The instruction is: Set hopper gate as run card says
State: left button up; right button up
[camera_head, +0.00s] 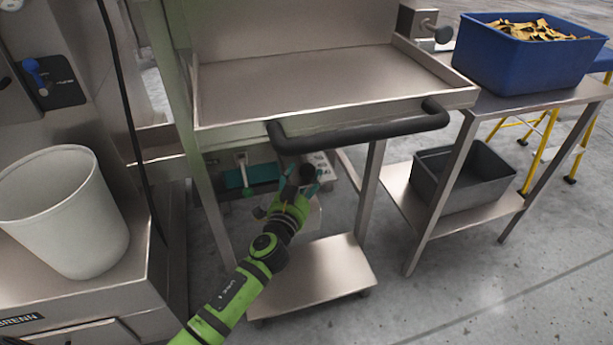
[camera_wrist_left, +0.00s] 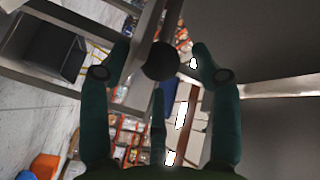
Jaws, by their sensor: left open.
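My left gripper (camera_head: 301,178) is open below the black bar handle (camera_head: 360,128) of a steel tray-topped stand (camera_head: 310,88). The dark knob also shows at the fingertips in the head view (camera_head: 308,173). A gap shows between the left finger and the knob; contact on the right is unclear. No readable run card shows. I cannot tell which part is the hopper gate.
A pale box with buttons (camera_head: 323,163) sits just behind the gripper. A white bin (camera_head: 65,215) and a blue-handled switch (camera_head: 34,70) are at left. A blue crate (camera_head: 520,62) and a grey tub (camera_head: 463,178) are on the right table. Floor is clear at lower right.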

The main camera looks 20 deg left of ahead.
pick_arm(q)
jog(key=shift+w, duration=0.95)
pick_arm(e)
jog(key=shift+r, duration=0.3)
pick_arm(q)
grip_shut()
jog(key=s+d, duration=0.5)
jog(key=s, duration=0.2)
jog(key=shift+s+d, duration=0.2)
jog(key=shift+s, duration=0.15)
jog(key=shift+c, duration=1.1)
grip_release()
jog(key=shift+f, duration=0.1)
jog(key=shift+o, duration=1.1)
jog(key=shift+s, duration=0.1)
pick_arm(e)
jog(key=shift+s+r, duration=0.1)
jog(key=shift+r, duration=0.1)
